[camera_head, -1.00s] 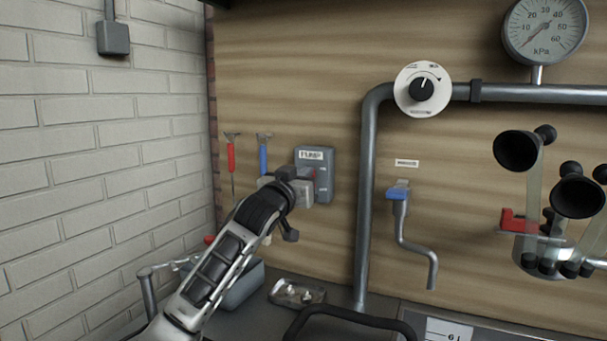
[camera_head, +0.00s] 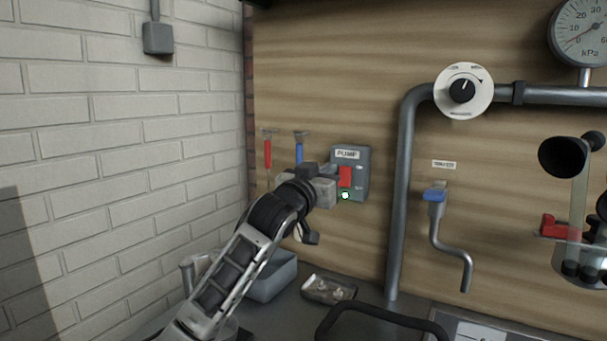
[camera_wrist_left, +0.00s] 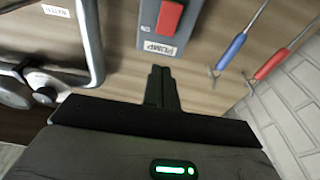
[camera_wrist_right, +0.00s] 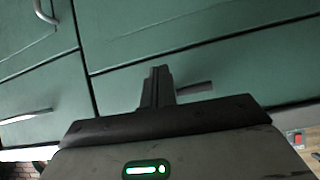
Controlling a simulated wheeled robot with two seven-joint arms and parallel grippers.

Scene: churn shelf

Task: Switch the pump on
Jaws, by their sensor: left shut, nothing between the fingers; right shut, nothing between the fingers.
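The grey pump box (camera_head: 363,160), labelled PUMP, is on the wooden wall. Its red switch (camera_head: 346,177) is uncovered, and a green lamp (camera_head: 345,195) glows below it. My left gripper (camera_head: 332,183) is shut and empty, just left of the switch and in front of the box. In the left wrist view, the shut fingertips (camera_wrist_left: 160,70) point at the box (camera_wrist_left: 150,28) and look apart from it; the red switch (camera_wrist_left: 170,18) is at the top edge. My right gripper (camera_wrist_right: 158,72) is shut and empty, facing green cabinet fronts; the head view does not show it.
Red (camera_head: 267,155) and blue (camera_head: 299,150) handled tools hang left of the box. A grey pipe (camera_head: 398,200) and blue-handled tap (camera_head: 435,195) are to its right. A grey bin (camera_head: 272,285) and metal tray (camera_head: 328,289) stand below. A brick wall (camera_head: 130,130) is at left.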

